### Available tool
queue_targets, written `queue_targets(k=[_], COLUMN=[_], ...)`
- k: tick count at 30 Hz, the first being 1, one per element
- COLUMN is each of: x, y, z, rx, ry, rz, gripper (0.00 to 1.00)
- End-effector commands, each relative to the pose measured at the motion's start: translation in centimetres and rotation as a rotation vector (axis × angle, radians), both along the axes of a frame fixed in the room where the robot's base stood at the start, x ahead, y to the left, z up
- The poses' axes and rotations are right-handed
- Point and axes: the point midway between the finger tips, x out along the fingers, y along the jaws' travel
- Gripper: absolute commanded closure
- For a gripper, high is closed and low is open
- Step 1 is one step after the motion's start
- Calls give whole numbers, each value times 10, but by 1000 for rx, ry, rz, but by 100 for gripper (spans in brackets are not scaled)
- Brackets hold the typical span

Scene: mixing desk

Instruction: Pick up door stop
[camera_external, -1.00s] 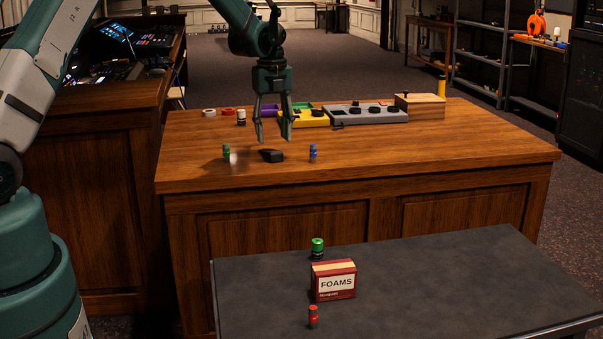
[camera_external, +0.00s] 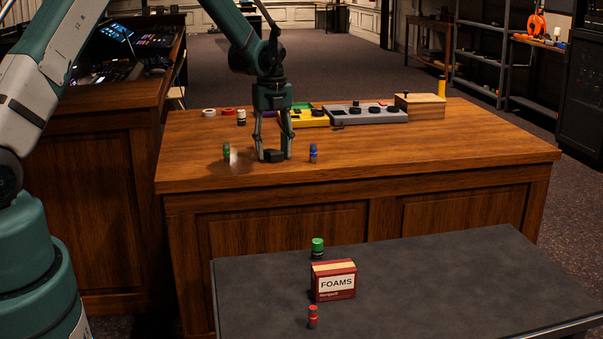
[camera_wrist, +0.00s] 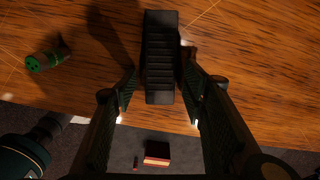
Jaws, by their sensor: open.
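The door stop, a black wedge with a ribbed top (camera_wrist: 160,58), lies on the wooden desk; in the external view it shows as a small dark block (camera_external: 275,156). My gripper (camera_external: 274,157) is down at desk height with its fingers on either side of the door stop. In the wrist view my gripper (camera_wrist: 160,90) is open, with a fingertip left and right of the wedge's near part. A small gap shows at the left finger; the right finger is very close, and I cannot tell whether it touches.
The yellow tray (camera_external: 308,119), grey tray (camera_external: 368,115) and wooden box (camera_external: 420,106) are farther back. The desk's right side (camera_external: 470,150) is clear.

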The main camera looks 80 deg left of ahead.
Motion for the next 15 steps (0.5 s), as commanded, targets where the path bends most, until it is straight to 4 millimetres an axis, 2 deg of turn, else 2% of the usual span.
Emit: queue_targets(k=[14, 15], x=[0, 0], y=[0, 0], z=[0, 0], rx=[0, 0], ry=[0, 0], rz=[0, 0], gripper=[57, 61])
